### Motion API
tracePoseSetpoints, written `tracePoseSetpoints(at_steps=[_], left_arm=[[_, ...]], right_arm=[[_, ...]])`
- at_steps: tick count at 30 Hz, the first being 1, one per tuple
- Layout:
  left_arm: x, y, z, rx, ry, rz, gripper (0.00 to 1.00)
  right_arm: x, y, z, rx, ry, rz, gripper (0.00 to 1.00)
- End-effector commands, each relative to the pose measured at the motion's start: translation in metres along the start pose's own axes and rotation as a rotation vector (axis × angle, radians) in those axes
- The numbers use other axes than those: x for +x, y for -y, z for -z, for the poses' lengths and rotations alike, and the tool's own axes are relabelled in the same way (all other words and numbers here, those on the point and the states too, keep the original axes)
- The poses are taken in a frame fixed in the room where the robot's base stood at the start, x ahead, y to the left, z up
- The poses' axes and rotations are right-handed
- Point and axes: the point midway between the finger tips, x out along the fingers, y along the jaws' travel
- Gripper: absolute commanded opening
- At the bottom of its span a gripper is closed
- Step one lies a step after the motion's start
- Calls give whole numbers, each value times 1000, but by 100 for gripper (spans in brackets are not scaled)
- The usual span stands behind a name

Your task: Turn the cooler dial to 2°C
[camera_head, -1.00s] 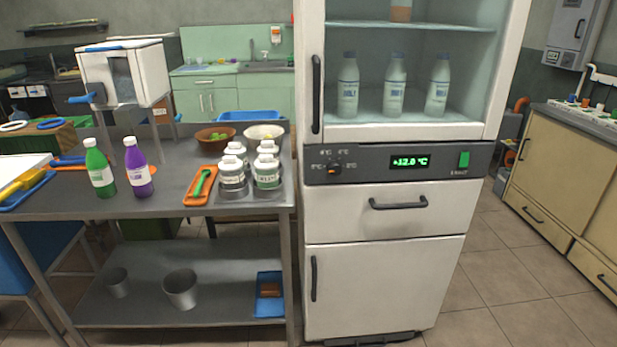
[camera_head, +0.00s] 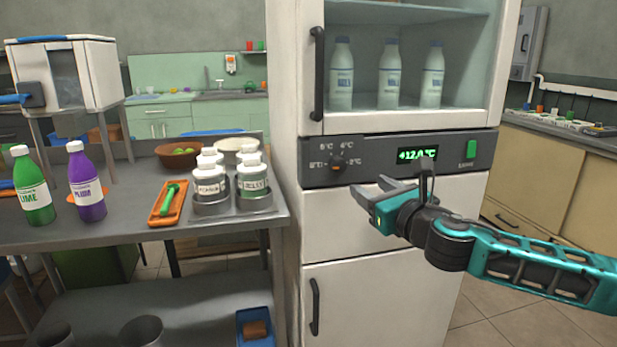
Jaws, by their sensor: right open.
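The cooler (camera_head: 375,292) is a tall white cabinet with a glass upper door and a dark control panel. The black dial (camera_head: 338,162) sits on the left part of the panel, with temperature marks around it, 2°C at its right. The green display (camera_head: 416,154) appears to read +12.0 °C. My right gripper (camera_head: 372,190) is open and empty. In the picture it lies below and to the right of the dial, in front of the drawer, apart from the dial. My left gripper is not in view.
A green switch (camera_head: 471,149) is at the panel's right. A black door handle (camera_head: 317,80) stands out above the dial. The steel table (camera_head: 130,226) at left holds bottles, jars and an orange tray (camera_head: 168,204). Space before the panel's left part is clear.

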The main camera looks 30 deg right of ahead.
Motion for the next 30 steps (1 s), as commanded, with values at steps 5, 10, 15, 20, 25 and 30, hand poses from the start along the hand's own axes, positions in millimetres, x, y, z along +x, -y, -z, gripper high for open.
tracePoseSetpoints(at_steps=[5,10,15,20,25,30], left_arm=[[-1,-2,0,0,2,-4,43],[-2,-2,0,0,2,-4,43],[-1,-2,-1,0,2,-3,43],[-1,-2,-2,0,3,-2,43],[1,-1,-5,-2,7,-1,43],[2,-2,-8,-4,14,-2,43]], right_arm=[[8,2,-2,-7,2,6,53],[25,1,-2,-3,4,3,53],[47,1,-2,-1,3,4,53],[70,1,-1,-1,2,4,53],[96,1,-1,-2,2,3,53],[116,1,0,-3,1,2,53]])
